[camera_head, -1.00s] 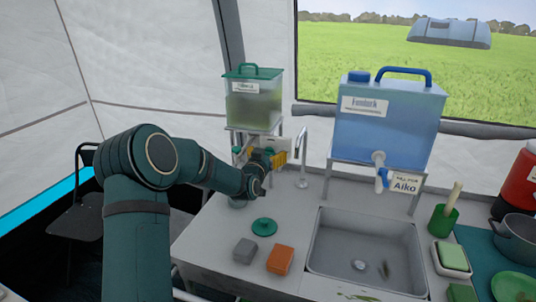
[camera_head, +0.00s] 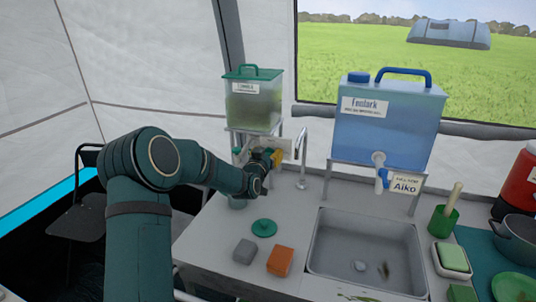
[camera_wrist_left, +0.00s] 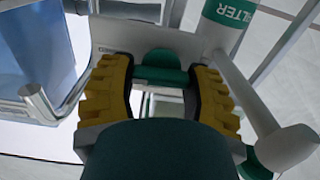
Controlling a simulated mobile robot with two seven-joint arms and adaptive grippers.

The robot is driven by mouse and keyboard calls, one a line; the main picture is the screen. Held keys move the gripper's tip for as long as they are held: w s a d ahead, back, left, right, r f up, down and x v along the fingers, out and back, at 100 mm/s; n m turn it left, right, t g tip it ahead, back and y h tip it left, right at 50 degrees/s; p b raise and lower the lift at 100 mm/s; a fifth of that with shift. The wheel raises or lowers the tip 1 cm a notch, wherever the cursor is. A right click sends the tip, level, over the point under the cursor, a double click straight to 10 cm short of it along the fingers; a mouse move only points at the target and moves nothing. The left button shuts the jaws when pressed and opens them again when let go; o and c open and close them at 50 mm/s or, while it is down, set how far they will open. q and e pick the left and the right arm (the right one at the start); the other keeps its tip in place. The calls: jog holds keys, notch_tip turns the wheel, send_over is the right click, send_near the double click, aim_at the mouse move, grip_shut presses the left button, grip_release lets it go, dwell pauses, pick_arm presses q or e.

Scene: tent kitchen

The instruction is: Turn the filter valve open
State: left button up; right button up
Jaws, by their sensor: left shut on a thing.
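My left gripper (camera_head: 274,157) is at the stand under the green-lidded tank (camera_head: 253,104). In the left wrist view its two yellow-padded fingers (camera_wrist_left: 160,70) stand on either side of a green valve handle (camera_wrist_left: 160,57), and the gripper is shut on it. The handle lies crosswise between the fingers, in front of a pale plate. A white filter tube (camera_wrist_left: 232,16) with a green label reading "FILTER" is just to the right. In the head view my wrist and gripper mostly hide the valve. My right gripper is not in view.
A metal tap (camera_head: 302,155) stands close to the right of my gripper. Beyond are the sink (camera_head: 330,262) and the blue tank (camera_head: 388,125). A green lid (camera_head: 264,228), a grey block (camera_head: 244,251) and an orange block (camera_head: 280,261) lie on the counter.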

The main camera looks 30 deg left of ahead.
pick_arm(q)
jog(key=n, duration=0.4)
jog(key=shift+a, duration=0.15)
jog(key=n, duration=0.4)
jog(key=shift+s+f+n, duration=0.1)
jog(key=shift+f+n, duration=0.05)
jog(key=shift+n, duration=0.25)
jog(key=n, duration=0.4)
jog(key=shift+a+f+n, duration=0.1)
jog(key=shift+n, duration=0.2)
jog(key=shift+f+n, duration=0.1)
jog(key=shift+n, duration=1.8)
jog(key=o, duration=1.2)
jog(key=v, duration=1.2)
